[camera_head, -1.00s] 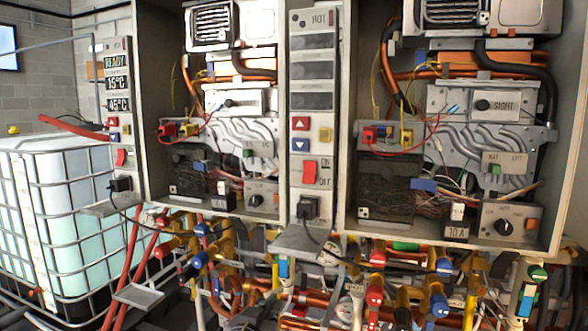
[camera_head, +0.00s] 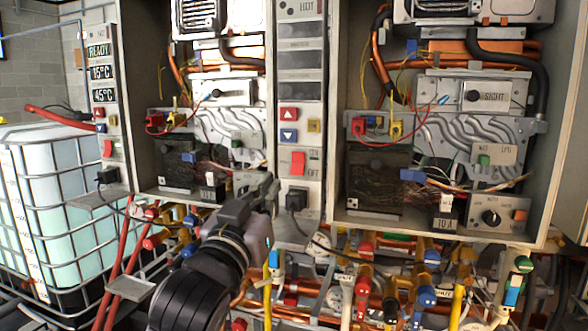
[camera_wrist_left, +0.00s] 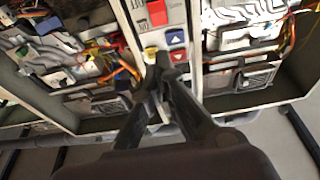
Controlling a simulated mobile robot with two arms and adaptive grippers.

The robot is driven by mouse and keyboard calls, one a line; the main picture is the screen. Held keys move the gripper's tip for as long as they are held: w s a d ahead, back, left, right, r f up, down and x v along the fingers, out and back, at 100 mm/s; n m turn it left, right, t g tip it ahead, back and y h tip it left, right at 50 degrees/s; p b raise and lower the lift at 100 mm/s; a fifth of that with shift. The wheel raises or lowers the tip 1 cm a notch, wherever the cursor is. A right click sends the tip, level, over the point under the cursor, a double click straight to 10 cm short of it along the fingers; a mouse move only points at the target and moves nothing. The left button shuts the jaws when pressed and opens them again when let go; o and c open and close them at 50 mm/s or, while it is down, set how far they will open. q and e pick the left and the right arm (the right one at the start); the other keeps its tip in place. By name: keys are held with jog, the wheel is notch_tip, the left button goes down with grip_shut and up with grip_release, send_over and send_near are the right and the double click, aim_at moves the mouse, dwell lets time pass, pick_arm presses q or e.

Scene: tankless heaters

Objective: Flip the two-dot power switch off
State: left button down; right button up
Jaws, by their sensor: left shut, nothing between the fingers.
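A red rocker switch (camera_head: 298,162), beside small lettering that includes OFF, is on the middle control panel (camera_head: 313,195). Another red switch (camera_head: 107,148) is on the far-left panel (camera_head: 110,122). I cannot make out dot marks that tell which is the two-dot one, nor either switch's position clearly. My left gripper (camera_head: 268,186) is shut and empty, just below and left of the middle switch, apart from it. In the left wrist view the gripper (camera_wrist_left: 165,62) has its fingertips together in front of the panel, with a red switch (camera_wrist_left: 157,12) beyond. My right gripper is not in view.
Open heater cabinets with wires and metal parts flank the middle panel. A black plug (camera_head: 296,199) with a cable sits below the switch. Red and blue arrow buttons (camera_head: 289,124) are above it. Pipes and valves crowd the space below. A caged tank (camera_head: 60,200) stands at left.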

pick_arm(q)
jog(key=p, duration=0.4)
send_near(301, 159)
notch_tip(301, 159, up, 4)
jog(key=w, duration=0.2)
jog(key=shift+w+d+f+p, duration=0.3)
jog(key=shift+w+f, duration=0.1)
jog(key=shift+w, duration=0.15)
jog(key=shift+w+d+f+p, duration=0.15)
jog(key=shift+w+d+f, duration=0.2)
jog(key=shift+w, duration=0.2)
jog(key=shift+w+d+f, duration=0.1)
jog(key=shift+w+f, duration=0.35)
jog(key=shift+f, duration=0.1)
